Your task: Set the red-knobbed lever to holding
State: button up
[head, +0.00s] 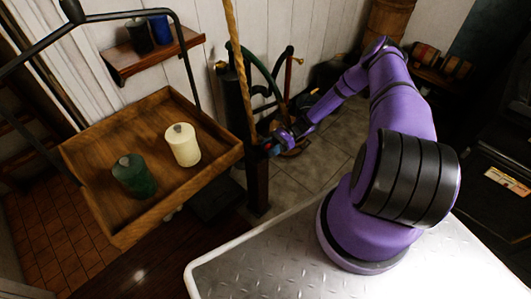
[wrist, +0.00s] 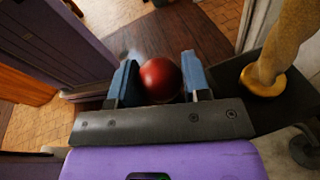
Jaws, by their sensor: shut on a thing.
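The red knob (wrist: 160,82) of the lever is a round glossy ball. In the wrist view it sits between the two blue fingers of my gripper (wrist: 161,72), which is shut on it. In the head view my gripper (head: 273,146) is at the end of my outstretched purple arm, beside a dark upright post (head: 257,188). The lever's shaft below the knob is hidden, and no setting marks can be read.
A wooden tray (head: 118,238) with a green canister (head: 134,177) and a cream canister (head: 183,145) is left of my gripper. A thick tan pole (head: 238,50) rises close by; its gold collar (wrist: 262,82) shows right of the knob. A wall shelf (head: 150,58) stands behind.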

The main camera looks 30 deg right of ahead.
jog(key=shift+w+d+y, duration=0.25)
jog(key=shift+d+y, duration=0.65)
jog(key=shift+y, duration=0.1)
jog(key=o, duration=1.3)
jog(key=d, duration=0.7)
jog(key=w+d, duration=0.1)
jog(key=d, duration=0.3)
jog(key=shift+f, duration=0.15)
jog(key=shift+a, duration=0.1)
